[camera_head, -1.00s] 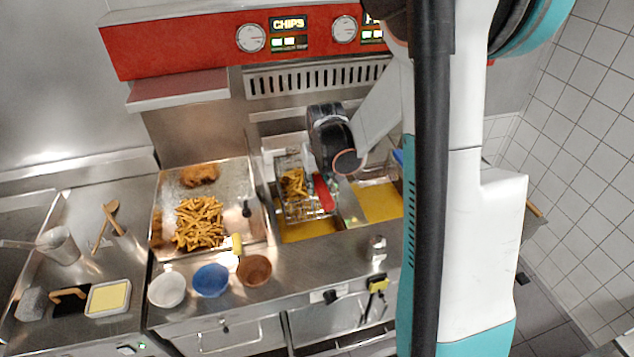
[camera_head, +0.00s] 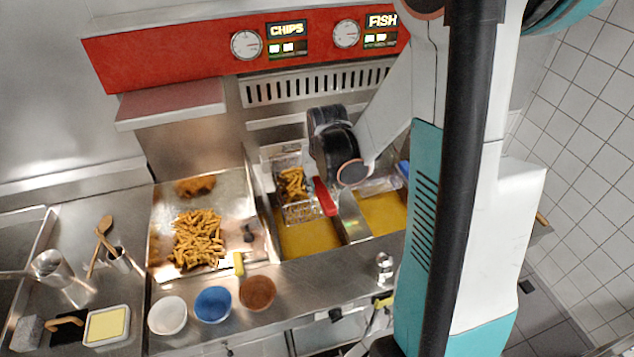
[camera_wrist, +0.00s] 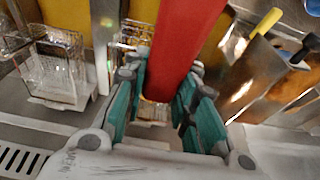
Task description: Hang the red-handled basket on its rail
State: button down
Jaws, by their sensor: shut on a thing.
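The wire basket (camera_head: 300,212) has chips in it and is held over the back part of the left oil vat (camera_head: 310,240). Its red handle (camera_head: 325,197) points toward the front. My gripper (camera_wrist: 160,95) is shut on the red handle, which runs between its teal fingers in the wrist view (camera_wrist: 185,45). In the head view my dark gripper body hides the grip and part of the basket's right side. A metal bar (camera_head: 290,122) runs along the back, under the slotted panel; I cannot tell whether the basket touches it.
A second wire basket (camera_head: 378,186) with a blue handle sits at the right vat, close to my gripper. A tray of chips (camera_head: 165,235) lies to the left. White (camera_head: 167,315), blue (camera_head: 213,304) and brown (camera_head: 257,292) bowls stand in front.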

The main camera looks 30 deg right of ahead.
jog(key=shift+w+d+p, duration=0.2)
jog(key=shift+w+d, duration=0.1)
jog(key=shift+w, duration=0.65)
jog(key=shift+w+d+p, duration=0.15)
jog(key=shift+w+d, duration=0.1)
jog(key=shift+w, duration=0.75)
jog(key=shift+w+d+p, duration=0.2)
jog(key=shift+w+d, duration=0.1)
jog(key=shift+w, duration=0.65)
jog(key=shift+w+d+b, duration=0.2)
jog(key=shift+w+d, duration=0.05)
jog(key=shift+w, duration=0.55)
jog(key=shift+w+d+b, duration=0.15)
jog(key=shift+w+d, duration=0.05)
jog(key=shift+w, duration=0.65)
jog(key=shift+w+d+b, duration=0.2)
jog(key=shift+w+d, duration=0.05)
jog(key=shift+w, duration=0.55)
jog(key=shift+f+b, duration=0.7)
jog(key=shift+b, duration=0.05)
jog(key=shift+f+b, duration=1.65)
